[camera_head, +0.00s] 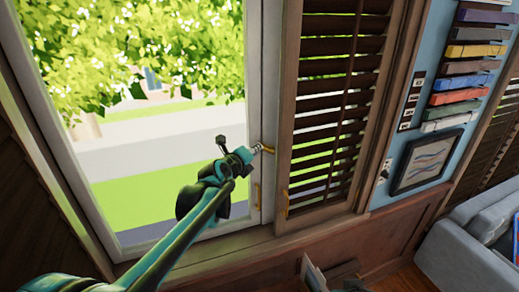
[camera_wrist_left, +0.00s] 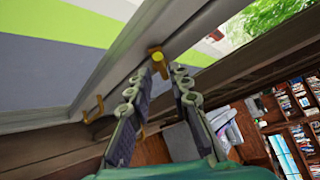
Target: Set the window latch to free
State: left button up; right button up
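The window latch is a small brass lever (camera_head: 268,148) on the white window frame, at the frame's right upright, and its free end points left toward my gripper. In the left wrist view the brass latch (camera_wrist_left: 157,55) is end-on, just beyond and between the fingertips. My left gripper (camera_head: 257,149) reaches up to the latch from the lower left. In the left wrist view its two fingers (camera_wrist_left: 162,74) stand apart with a gap between the tips. I cannot tell whether either finger touches the latch.
A brown louvred shutter (camera_head: 328,115) stands just right of the latch. Brass handles (camera_head: 257,195) sit lower on the frame and on the shutter edge. A picture frame (camera_head: 427,162), wall shelves of colourful books and a grey sofa (camera_head: 470,245) are farther right.

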pick_arm(q)
jog(key=v, duration=0.6)
jog(key=shift+s, duration=0.1)
